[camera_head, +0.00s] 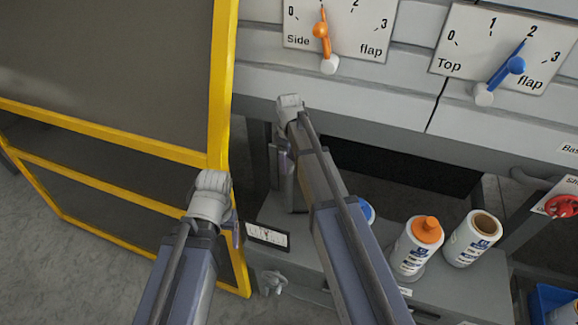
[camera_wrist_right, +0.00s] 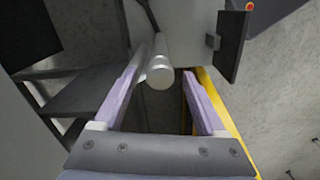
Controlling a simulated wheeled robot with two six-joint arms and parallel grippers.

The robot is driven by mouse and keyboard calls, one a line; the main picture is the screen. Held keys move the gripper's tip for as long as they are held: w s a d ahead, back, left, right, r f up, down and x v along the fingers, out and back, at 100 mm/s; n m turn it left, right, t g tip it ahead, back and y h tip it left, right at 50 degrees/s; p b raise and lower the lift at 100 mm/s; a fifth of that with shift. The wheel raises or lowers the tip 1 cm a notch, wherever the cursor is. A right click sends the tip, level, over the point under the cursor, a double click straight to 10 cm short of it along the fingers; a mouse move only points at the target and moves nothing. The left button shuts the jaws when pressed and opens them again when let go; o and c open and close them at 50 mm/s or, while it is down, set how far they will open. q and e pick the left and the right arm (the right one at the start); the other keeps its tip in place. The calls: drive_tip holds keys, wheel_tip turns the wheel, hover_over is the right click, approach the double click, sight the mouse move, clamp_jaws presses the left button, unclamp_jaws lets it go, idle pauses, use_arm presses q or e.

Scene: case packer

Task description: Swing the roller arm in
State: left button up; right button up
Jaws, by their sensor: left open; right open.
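A pale grey rod with a rounded end (camera_wrist_right: 159,72) shows in the right wrist view, between and beyond my open fingers. It looks like part of the roller arm, but I cannot tell for sure. My right gripper (camera_wrist_right: 165,84) is open around the line of this rod, and no contact shows. In the head view my right gripper (camera_head: 282,160) hangs below its wrist at the dark opening under the dial panel, mostly hidden by my arm. My left gripper (camera_head: 237,233) is open, beside the yellow frame, mostly hidden by its wrist. The roller arm is not clearly seen in the head view.
A yellow-framed guard door (camera_head: 222,90) stands at the left. The side flap dial (camera_head: 340,25) and top flap dial (camera_head: 505,50) are above. An orange-capped bottle (camera_head: 415,250) and an open white container (camera_head: 473,240) stand on the grey ledge. A red knob (camera_head: 562,206) is at the right.

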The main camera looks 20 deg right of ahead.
drive_tip(key=shift+c, duration=0.3)
clamp_jaws()
idle(0.4)
idle(0.7)
